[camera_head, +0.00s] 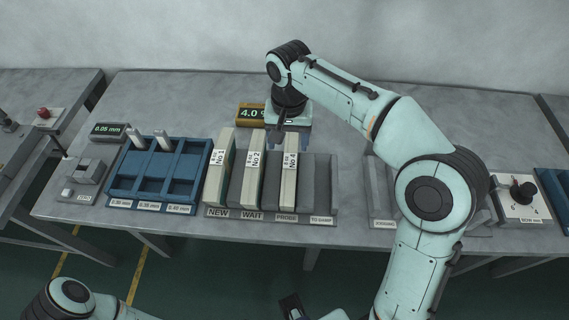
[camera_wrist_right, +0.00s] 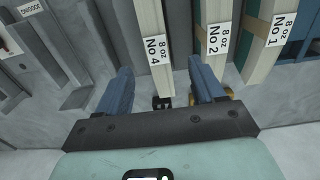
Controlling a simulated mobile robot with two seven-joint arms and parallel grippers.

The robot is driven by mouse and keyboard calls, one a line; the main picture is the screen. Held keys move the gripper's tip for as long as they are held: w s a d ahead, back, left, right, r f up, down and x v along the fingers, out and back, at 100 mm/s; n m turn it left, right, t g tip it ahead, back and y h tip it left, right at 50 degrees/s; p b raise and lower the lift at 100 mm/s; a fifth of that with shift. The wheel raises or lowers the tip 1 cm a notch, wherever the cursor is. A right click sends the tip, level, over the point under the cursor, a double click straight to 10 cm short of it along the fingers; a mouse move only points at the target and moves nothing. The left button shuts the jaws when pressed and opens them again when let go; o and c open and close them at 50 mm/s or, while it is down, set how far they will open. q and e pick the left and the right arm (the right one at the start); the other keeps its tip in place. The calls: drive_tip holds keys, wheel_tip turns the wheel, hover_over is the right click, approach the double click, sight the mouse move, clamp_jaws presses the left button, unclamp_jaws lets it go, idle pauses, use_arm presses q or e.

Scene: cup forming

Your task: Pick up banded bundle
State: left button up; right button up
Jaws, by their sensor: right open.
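Three pale paper bundles stand upright in a grey rack (camera_head: 330,190): No 1 (camera_head: 217,180), No 2 (camera_head: 253,180) and No 4 (camera_head: 289,183). No 1 stands at the NEW label, No 2 at WAIT and No 4 at PROBE. My right gripper (camera_head: 291,138) is open at the back end of No 4. In the right wrist view its blue fingers (camera_wrist_right: 162,88) are spread, with the end of the No 4 bundle (camera_wrist_right: 152,80) showing between them. I cannot tell whether they touch it.
A yellow-framed display (camera_head: 250,114) stands behind the rack. A blue compartment tray (camera_head: 122,185) with two pale pegs stands to the left, beside a small display (camera_head: 109,130). A dial box (camera_head: 520,205) stands at the right. The table behind the tray is clear.

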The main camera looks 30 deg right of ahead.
sight(290, 161)
drive_tip(key=f+b, duration=0.1)
drive_tip(key=f, duration=0.5)
drive_tip(key=shift+s+f, duration=0.15)
drive_tip(key=shift+s, duration=0.05)
drive_tip(key=shift+w+d+f+b, duration=0.1)
drive_tip(key=shift+d+f, duration=0.05)
drive_tip(key=shift+f, duration=0.8)
drive_tip(key=shift+w+d+f+b, duration=0.1)
drive_tip(key=shift+f+b, duration=0.05)
drive_tip(key=shift+f, duration=0.8)
drive_tip(key=shift+w+d+f+b, duration=0.1)
drive_tip(key=shift+d+f, duration=0.05)
drive_tip(key=shift+f, duration=0.8)
use_arm(q)
drive_tip(key=shift+s+f, duration=0.2)
drive_tip(key=shift+f, duration=0.3)
drive_tip(key=shift+s+f, duration=0.2)
drive_tip(key=shift+f, duration=0.3)
use_arm(e)
drive_tip(key=shift+r, duration=0.1)
clamp_jaws()
